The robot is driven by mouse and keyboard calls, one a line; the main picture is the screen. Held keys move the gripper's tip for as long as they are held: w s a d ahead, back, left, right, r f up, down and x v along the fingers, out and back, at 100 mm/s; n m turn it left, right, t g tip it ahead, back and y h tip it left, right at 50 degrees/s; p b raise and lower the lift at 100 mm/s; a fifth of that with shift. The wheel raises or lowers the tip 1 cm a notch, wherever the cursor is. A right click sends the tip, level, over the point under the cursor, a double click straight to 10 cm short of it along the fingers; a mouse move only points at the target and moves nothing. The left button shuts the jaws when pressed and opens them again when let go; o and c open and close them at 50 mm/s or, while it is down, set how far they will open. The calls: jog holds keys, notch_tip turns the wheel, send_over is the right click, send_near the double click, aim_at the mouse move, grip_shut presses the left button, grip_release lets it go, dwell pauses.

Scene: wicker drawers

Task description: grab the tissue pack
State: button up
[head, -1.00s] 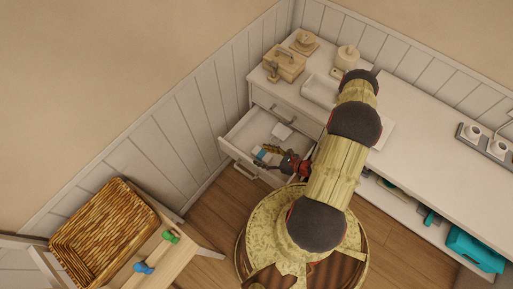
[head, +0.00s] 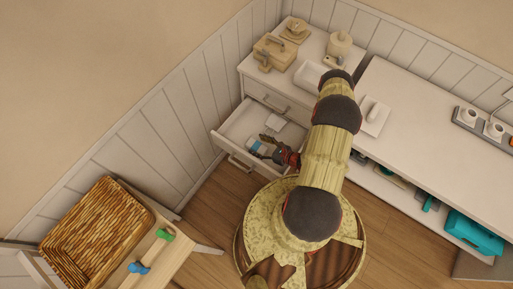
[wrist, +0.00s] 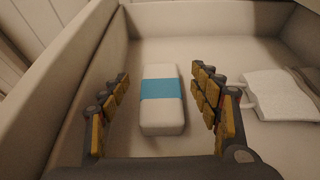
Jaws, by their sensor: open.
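The tissue pack (wrist: 160,108) is a white rounded block with a blue band around its middle. It lies in the open white drawer (wrist: 190,22), and it also shows small in the head view (head: 255,146). My gripper (wrist: 164,90) is open, with one yellow-padded finger on each side of the pack. Clear gaps show between the pack and both fingers, and nothing is held. In the head view my gripper (head: 272,147) is over the drawer, and it partly hides the pack.
A white folded item (wrist: 276,94) lies in the drawer to the right, beside a darker item. The drawer's left wall (wrist: 68,75) is close to my left finger. A cabinet top (head: 300,52) with boxes stands behind. A wicker basket (head: 98,235) is at lower left.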

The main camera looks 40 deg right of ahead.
aim_at(251, 142)
jog(key=b+x, duration=0.1)
jog(key=x, duration=0.4)
jog(key=shift+w+a+f, duration=0.1)
jog(key=shift+w+f, duration=0.05)
jog(key=shift+w, duration=0.2)
jog(key=shift+c, duration=1)
jog(key=c, duration=1.1)
